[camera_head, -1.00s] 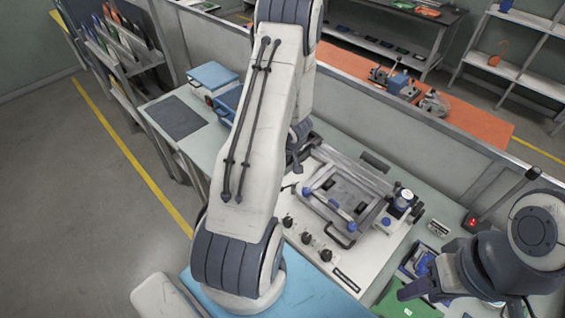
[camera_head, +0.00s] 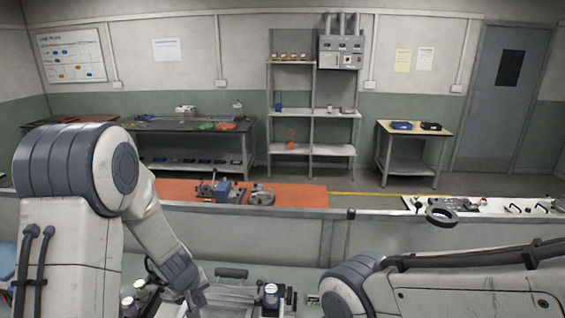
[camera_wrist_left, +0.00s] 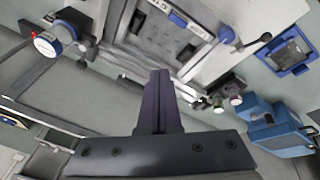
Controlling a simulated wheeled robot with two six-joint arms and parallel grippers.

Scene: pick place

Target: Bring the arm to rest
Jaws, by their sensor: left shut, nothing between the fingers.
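My left arm fills the left of the head view, its forearm reaching down over the workbench. My left gripper (camera_head: 194,297) is low in that view, close to the fixture on the bench. In the left wrist view the left gripper's dark fingers (camera_wrist_left: 160,74) are together and hold nothing. The fixture (camera_wrist_left: 185,38) with its metal frame lies beyond the fingertips in that view; I cannot tell the exact gap. My right arm crosses the lower right of the head view, and its gripper does not show.
A blue machine (camera_wrist_left: 280,128) and a blue-framed part (camera_wrist_left: 286,52) are at the right in the wrist view. A white-and-blue knob (camera_wrist_left: 48,45) is at the left. Past the low partition are an orange bench (camera_head: 290,195), a shelf rack (camera_head: 313,114) and a small table (camera_head: 412,128).

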